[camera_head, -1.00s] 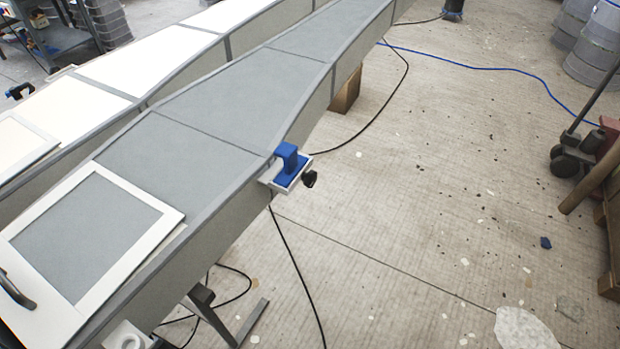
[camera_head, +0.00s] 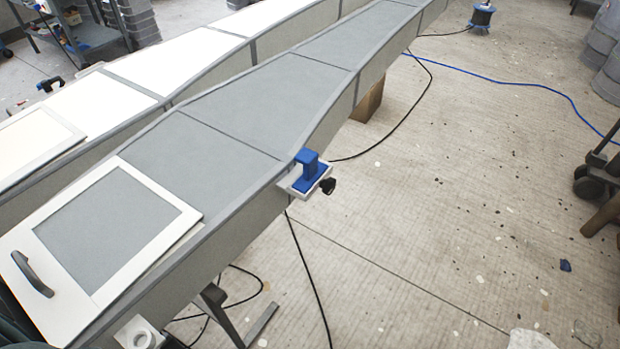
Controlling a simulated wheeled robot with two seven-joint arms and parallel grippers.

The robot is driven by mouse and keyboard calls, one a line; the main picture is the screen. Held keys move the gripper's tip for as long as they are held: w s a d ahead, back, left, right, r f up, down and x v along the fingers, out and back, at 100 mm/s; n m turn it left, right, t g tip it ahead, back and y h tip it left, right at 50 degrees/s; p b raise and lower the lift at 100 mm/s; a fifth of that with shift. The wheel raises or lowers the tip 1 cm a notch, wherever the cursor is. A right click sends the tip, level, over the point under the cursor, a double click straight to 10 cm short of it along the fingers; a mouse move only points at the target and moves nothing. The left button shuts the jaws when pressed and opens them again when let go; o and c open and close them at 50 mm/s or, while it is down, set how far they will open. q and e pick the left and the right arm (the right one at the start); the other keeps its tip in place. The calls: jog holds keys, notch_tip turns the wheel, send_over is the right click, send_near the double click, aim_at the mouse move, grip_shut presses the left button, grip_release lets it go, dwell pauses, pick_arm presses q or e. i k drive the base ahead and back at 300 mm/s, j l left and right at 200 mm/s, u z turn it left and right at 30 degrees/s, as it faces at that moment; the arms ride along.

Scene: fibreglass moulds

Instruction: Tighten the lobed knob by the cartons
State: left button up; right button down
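A small black lobed knob (camera_head: 328,186) sticks out from the side of a white bracket with a blue block-shaped fixture (camera_head: 308,171). The bracket is fixed to the right edge of the long grey mould (camera_head: 240,110). Another black knob-like part (camera_head: 50,84) shows on the far edge of the white mould at the left. Neither of my grippers is in view.
A white frame with a dark handle (camera_head: 33,274) lies on the mould's near end. A white fitting (camera_head: 138,334) sits below it. Black cables hang to the floor (camera_head: 430,230), which is largely open at right. A wheeled trolley (camera_head: 595,180) stands at the right edge.

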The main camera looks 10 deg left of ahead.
aim_at(328, 185)
jog(key=u, duration=0.45)
jog(key=i+l+u, duration=0.1)
jog(key=u, duration=0.3)
jog(key=l+u, duration=0.15)
jog(key=u, duration=0.3)
jog(key=l+u, duration=0.15)
jog(key=u, duration=0.3)
jog(key=l+u, duration=0.3)
jog(key=l, duration=0.15)
jog(key=k+l+u, duration=0.1)
jog(key=l+u, duration=0.15)
jog(key=l, duration=0.2)
jog(key=k+l+u, duration=0.15)
jog(key=l+u, duration=0.15)
jog(key=k+l+u, duration=0.25)
jog(key=l, duration=0.25)
jog(key=k+l, duration=0.15)
jog(key=l, duration=0.2)
jog(key=k+l, duration=0.15)
jog(key=l, duration=0.2)
jog(key=k+l, duration=0.1)
jog(key=l, duration=0.25)
jog(key=k+l+u, duration=0.1)
jog(key=l, duration=0.2)
jog(key=k, duration=0.05)
